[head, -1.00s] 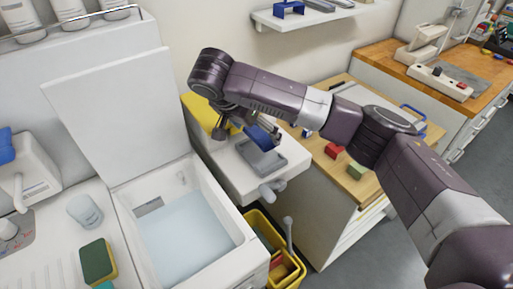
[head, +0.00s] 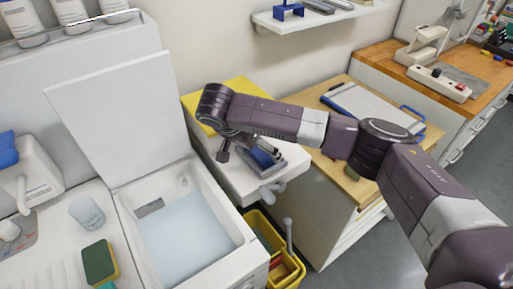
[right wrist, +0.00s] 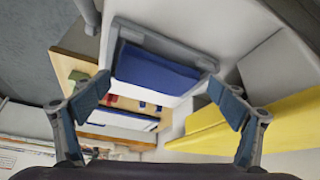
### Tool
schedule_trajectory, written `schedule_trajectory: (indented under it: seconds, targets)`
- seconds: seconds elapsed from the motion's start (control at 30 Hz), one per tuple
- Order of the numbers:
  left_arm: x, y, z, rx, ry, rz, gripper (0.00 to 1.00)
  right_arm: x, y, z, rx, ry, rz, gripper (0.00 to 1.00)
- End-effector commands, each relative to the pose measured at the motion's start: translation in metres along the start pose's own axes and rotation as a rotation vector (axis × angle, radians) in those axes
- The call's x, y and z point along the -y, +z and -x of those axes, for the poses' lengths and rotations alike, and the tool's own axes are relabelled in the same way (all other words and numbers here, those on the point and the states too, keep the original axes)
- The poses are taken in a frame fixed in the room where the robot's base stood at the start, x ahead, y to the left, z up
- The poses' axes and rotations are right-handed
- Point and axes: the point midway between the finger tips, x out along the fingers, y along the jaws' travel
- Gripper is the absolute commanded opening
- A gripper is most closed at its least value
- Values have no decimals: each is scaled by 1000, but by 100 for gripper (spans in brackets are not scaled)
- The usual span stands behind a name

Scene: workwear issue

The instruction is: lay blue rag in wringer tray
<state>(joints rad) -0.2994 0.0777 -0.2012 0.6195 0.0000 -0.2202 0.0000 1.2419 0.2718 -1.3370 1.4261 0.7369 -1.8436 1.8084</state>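The blue rag (right wrist: 155,72) lies in the grey wringer tray (right wrist: 205,60), inside its rim as far as the right wrist view shows. In the head view the rag (head: 262,158) is partly hidden by my right gripper (head: 246,152), which is over the tray (head: 276,167). In the right wrist view my right gripper (right wrist: 160,102) is open, its fingers spread wide apart with nothing gripped. The rag is ahead of the fingertips, apart from them. My left gripper is not in view.
A water-filled basin (head: 187,232) with a raised lid (head: 115,110) stands left of the tray. A yellow item (head: 240,88) lies behind it. A yellow bucket (head: 262,228) is below. A wooden counter (head: 345,180) with a clipboard (head: 365,105) is at right.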

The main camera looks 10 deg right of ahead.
Motion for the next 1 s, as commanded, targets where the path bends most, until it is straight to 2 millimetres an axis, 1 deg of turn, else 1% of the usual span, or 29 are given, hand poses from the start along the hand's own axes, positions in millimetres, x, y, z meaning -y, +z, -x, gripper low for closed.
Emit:
schedule_trajectory:
  seconds: [0.17, 0.27, 0.37, 0.5, 0.53, 0.63, 0.8, 0.9, 1.0]
  targets:
    - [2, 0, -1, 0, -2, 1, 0, 0, 0, 3, 0, -1, 0, 89]
    - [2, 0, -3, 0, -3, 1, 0, 2, 1, 13, 0, -4, 0, 89]
    - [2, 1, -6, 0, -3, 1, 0, 1, 0, 31, 0, -5, 0, 89]
    - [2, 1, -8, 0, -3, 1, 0, 2, 0, 63, -2, -6, 0, 89]
    - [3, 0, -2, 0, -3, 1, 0, 1, -3, 73, -5, -6, 0, 89]
    - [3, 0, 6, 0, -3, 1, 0, 1, -5, 94, -7, -4, 0, 89]
    - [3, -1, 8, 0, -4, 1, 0, 1, -2, 114, -3, -3, 1, 89]
    - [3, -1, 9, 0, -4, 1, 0, 1, -1, 119, -2, -2, 0, 89]
    - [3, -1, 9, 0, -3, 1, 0, 0, 0, 121, -1, 0, 0, 89]
